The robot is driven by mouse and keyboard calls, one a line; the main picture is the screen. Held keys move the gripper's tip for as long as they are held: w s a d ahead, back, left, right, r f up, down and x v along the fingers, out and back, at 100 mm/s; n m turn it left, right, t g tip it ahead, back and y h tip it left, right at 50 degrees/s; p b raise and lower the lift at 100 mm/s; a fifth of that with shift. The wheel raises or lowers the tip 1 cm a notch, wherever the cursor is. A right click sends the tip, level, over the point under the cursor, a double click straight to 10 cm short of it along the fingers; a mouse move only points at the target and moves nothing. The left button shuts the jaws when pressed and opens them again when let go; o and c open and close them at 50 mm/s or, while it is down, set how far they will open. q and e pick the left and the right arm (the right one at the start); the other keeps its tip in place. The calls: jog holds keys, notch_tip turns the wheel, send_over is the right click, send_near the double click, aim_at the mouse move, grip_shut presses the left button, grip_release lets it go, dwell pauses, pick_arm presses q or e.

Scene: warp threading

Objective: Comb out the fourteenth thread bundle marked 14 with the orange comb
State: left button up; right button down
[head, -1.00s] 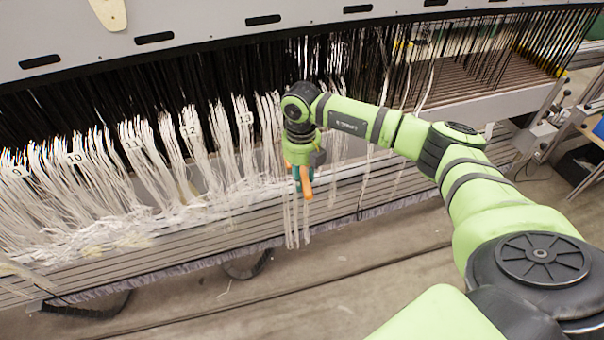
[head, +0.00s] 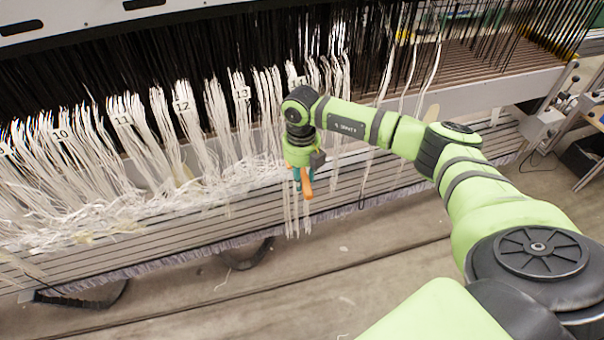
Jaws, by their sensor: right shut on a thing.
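My right gripper (head: 303,178) hangs in front of the thread rows and is shut on the orange comb (head: 307,187), whose orange end shows below the fingers. The thread bundle marked 14 (head: 291,212) hangs at the gripper; its label (head: 297,81) shows partly above my wrist, and loose white strands hang below the gripper. The wrist and gripper hide the middle of the bundle. I cannot tell whether the comb's teeth are in the threads. My left gripper is not in view.
Bundle 13 (head: 242,93) and bundle 12 (head: 182,105) hang to the left, with more bundles beyond. Several white strands hang to the right. A slatted beam (head: 215,225) runs behind the strand ends. The floor (head: 300,290) in front looks mostly clear.

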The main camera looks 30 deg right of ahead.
notch_tip(320, 180, down, 2)
jog(key=shift+w+f+b, duration=0.1)
jog(key=shift+f+b, duration=0.05)
jog(key=shift+b, duration=0.35)
jog(key=shift+f, duration=0.1)
pick_arm(q)
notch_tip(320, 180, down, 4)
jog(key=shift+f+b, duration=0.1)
jog(key=shift+b, duration=1.15)
pick_arm(e)
notch_tip(320, 180, down, 3)
jog(key=shift+w+f, duration=0.1)
jog(key=shift+f, duration=0.05)
